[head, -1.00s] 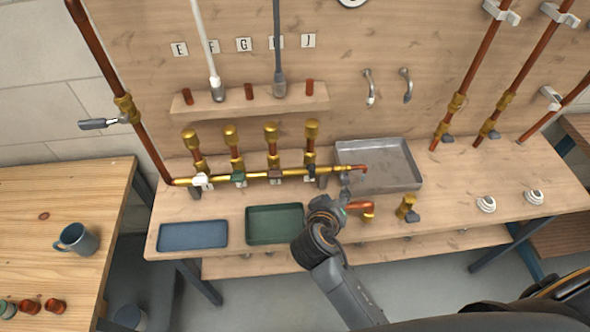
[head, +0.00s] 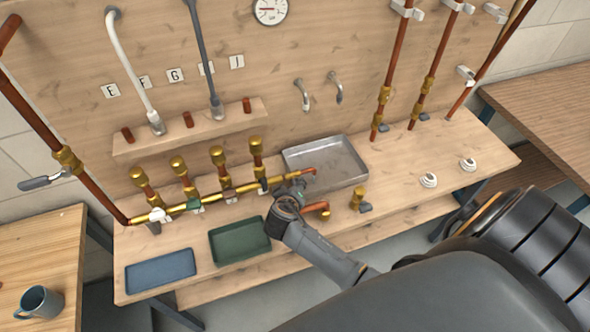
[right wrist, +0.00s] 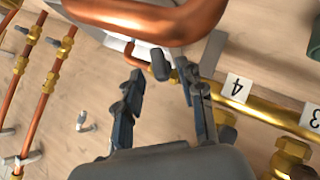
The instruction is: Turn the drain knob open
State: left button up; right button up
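The brass manifold pipe (head: 232,193) runs along the bench and ends in a copper elbow (head: 309,172) over the metal tray (head: 348,173). In the right wrist view, a small dark grey knob (right wrist: 160,65), which looks like the drain knob, sits near the pipe's end. My right gripper (head: 297,184) is at that end of the manifold and hides the knob in the head view. In the right wrist view its two fingers (right wrist: 158,76) are apart, with the knob showing between or just beyond their tips. I cannot tell whether they touch it. My left gripper is not in view.
A copper pipe stub (head: 316,207) is close beside my right gripper, and a brass valve (head: 357,198) stands farther right. A green tray (head: 239,241) and a blue tray (head: 160,271) lie in front of the manifold. The bench's right part is mostly clear.

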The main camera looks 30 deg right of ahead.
jog(key=shift+x, duration=0.85)
jog(key=shift+c, duration=0.2)
grip_shut()
jog(key=shift+a, duration=0.1)
